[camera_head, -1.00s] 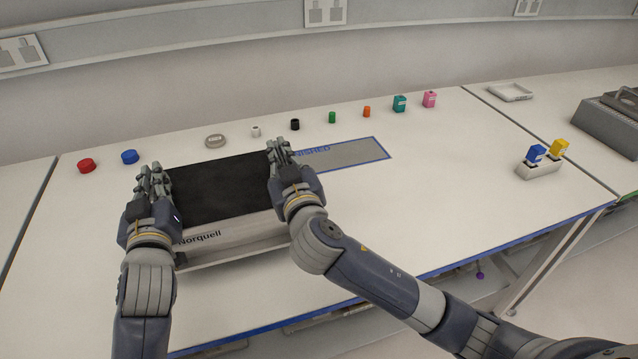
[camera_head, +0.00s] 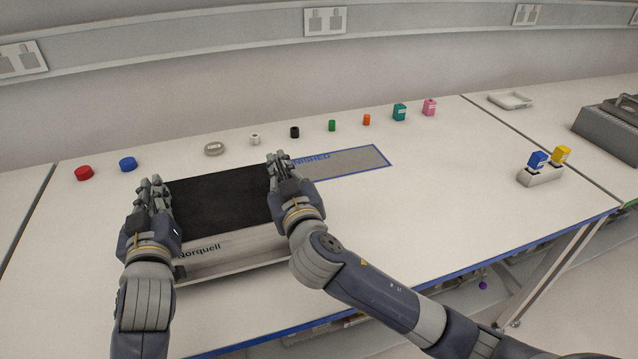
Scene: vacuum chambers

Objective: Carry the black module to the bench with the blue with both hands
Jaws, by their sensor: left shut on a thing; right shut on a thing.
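The black module (camera_head: 222,203) has a flat black top and a pale front marked "Norquell". It is at the near left of the white bench (camera_head: 420,220), which has a blue front edge and a blue-outlined grey area (camera_head: 350,162) marked with blue letters, partly hidden. My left gripper (camera_head: 153,195) is shut on the module's left side. My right gripper (camera_head: 280,170) is shut on its right side. The module covers part of the outlined area. I cannot tell whether its underside touches the bench.
Along the back stand a red cap (camera_head: 84,173), a blue cap (camera_head: 128,164), a grey disc (camera_head: 214,149) and several small coloured containers. A holder (camera_head: 540,176) with blue and yellow items stands at right. A grey case (camera_head: 612,125) is on the right-hand bench. The bench's right half is mostly clear.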

